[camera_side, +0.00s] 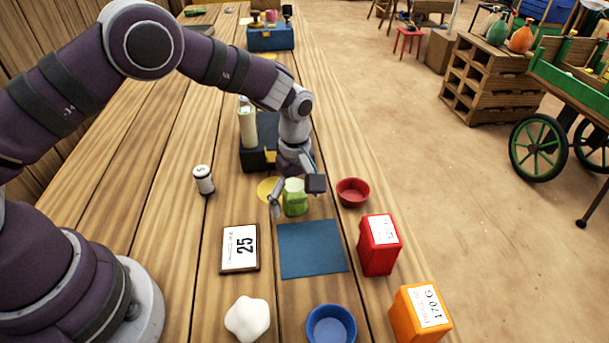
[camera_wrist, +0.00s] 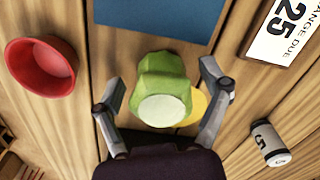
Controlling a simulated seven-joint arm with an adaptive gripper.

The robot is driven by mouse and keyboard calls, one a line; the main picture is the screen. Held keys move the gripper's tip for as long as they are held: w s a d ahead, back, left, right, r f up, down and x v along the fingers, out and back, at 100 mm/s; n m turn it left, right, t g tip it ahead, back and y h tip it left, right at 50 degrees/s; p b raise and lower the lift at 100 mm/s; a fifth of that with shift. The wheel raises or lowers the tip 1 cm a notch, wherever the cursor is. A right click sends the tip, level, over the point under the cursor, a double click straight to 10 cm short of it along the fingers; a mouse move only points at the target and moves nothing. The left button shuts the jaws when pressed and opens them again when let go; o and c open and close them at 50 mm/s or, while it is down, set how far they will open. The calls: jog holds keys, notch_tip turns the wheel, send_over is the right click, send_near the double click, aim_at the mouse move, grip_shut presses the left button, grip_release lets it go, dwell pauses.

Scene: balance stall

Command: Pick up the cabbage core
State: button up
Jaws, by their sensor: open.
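The cabbage core (camera_side: 294,198) is a light green, blocky piece with a pale flat face, standing on the wooden table just behind the blue mat. In the wrist view the cabbage core (camera_wrist: 161,90) lies between my two fingers, with a gap on each side. My gripper (camera_side: 296,198) is open around it from above, one finger to its left and one to its right. My gripper also shows at the bottom of the wrist view (camera_wrist: 168,96), fingers spread. A yellow disc (camera_side: 267,190) is partly hidden behind the core and my finger.
A red bowl (camera_side: 353,192) stands close right of my gripper. The blue mat (camera_side: 312,249), a "25" sign (camera_side: 240,248), a white-labelled cylinder (camera_side: 203,180), a red box (camera_side: 379,245), an orange box (camera_side: 420,312), a blue bowl (camera_side: 331,325) and a white lump (camera_side: 248,319) surround it.

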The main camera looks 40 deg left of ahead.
jog(key=c, duration=1.3)
jog(key=shift+o, duration=0.2)
